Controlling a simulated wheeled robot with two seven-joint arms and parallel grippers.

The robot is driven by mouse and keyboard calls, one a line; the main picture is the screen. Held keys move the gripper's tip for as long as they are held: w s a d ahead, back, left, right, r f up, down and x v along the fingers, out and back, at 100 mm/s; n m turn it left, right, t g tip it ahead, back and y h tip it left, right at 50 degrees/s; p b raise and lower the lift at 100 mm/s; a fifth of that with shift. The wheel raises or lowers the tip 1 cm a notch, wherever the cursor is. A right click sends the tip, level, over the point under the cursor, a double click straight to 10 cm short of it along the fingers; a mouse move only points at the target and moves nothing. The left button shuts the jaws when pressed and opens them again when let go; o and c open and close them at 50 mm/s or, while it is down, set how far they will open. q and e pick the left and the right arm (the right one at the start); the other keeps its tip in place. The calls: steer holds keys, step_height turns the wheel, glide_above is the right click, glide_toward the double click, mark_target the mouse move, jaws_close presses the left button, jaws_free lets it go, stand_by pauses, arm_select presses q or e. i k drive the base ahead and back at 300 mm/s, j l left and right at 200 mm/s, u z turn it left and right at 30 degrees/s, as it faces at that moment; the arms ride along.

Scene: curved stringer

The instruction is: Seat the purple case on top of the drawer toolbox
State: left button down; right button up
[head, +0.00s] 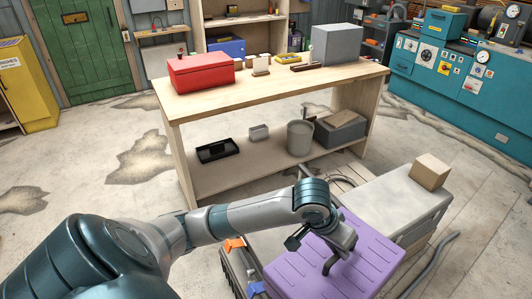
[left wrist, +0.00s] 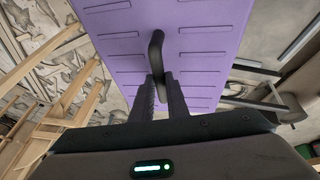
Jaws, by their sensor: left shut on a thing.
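The purple case (head: 358,262) is at the lower right of the head view, its ribbed lid facing up, with a black handle (left wrist: 156,48) on it. My left gripper (left wrist: 160,92) is shut on that handle; its two dark fingers sit either side of it in the left wrist view. A dark box with an orange latch (head: 235,244) and a blue latch (head: 257,289) shows at the case's left side, mostly hidden by the case and my arm; it may be the drawer toolbox. I cannot tell whether the case touches it. My right gripper is not in view.
A grey-topped unit (head: 388,203) with a cardboard box (head: 430,172) stands right beside the case. A wooden workbench (head: 285,88) stands behind, with a red box (head: 200,72) on it. Hoses lie on the floor (head: 470,240). Open floor lies left of the bench.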

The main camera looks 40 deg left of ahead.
mark_target(264, 251)
steer(key=i+l+u, duration=0.1)
steer(key=i+u, duration=0.3)
steer(key=i+l+u, duration=0.15)
steer(key=u, duration=0.25)
steer(key=i+l+u, duration=0.2)
steer(key=u, duration=0.2)
steer(key=l, duration=0.1)
